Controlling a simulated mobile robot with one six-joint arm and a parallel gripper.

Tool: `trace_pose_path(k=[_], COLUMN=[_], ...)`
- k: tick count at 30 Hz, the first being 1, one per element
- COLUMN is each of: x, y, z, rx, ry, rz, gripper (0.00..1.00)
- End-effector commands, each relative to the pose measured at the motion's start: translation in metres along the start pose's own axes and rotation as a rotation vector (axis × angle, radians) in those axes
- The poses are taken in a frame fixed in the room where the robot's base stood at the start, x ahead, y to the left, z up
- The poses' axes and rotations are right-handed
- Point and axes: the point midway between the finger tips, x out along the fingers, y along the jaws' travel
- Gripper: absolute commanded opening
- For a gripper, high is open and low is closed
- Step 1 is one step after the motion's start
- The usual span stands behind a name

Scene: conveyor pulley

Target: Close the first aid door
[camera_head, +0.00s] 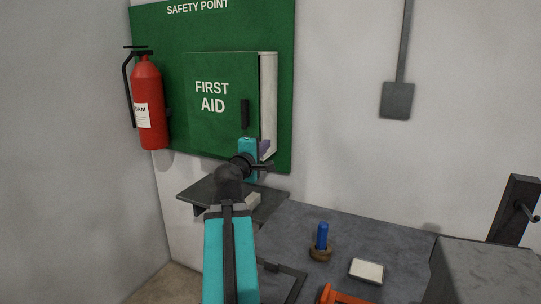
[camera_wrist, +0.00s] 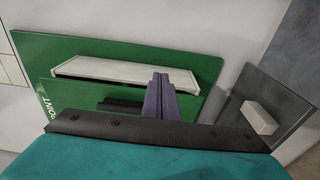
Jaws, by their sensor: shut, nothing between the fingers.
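The green first aid door (camera_head: 212,125) has a black handle (camera_head: 244,113) near its right edge. The pale side of the cabinet (camera_head: 269,100) shows to the right of it. In the wrist view the pale side (camera_wrist: 115,70) has a dark strip along it, next to the green door with its black handle (camera_wrist: 119,105); the door looks slightly ajar. My gripper (camera_head: 264,148) is at the cabinet's lower right corner, below the handle. Its purple fingers (camera_wrist: 160,95) are together and empty, overlapping the cabinet's end in the picture. Whether they touch it I cannot tell.
A red fire extinguisher (camera_head: 149,105) hangs left of the cabinet on the green safety board (camera_head: 283,90). A small dark shelf (camera_head: 195,192) with a pale block (camera_head: 254,199) is below. A grey worktop (camera_head: 300,222) holds a blue-handled tool (camera_head: 322,237) and a white box (camera_head: 367,270).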

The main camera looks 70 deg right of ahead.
Motion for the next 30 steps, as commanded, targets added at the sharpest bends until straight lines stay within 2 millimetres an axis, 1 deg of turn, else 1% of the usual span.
trace_pose_path(k=[1, 15, 21, 30], x=[-0.001, -0.01, -0.012, -0.012], y=[-0.003, -0.003, -0.001, 0.0], z=[0.001, 0.021, 0.025, 0.025], rx=[0.002, 0.0, -0.001, -0.001], ry=[0.0, 0.0, 0.001, 0.002], rz=[0.001, 0.0, 0.001, 0.0], gripper=[0.0, 0.0, 0.0, 0.0])
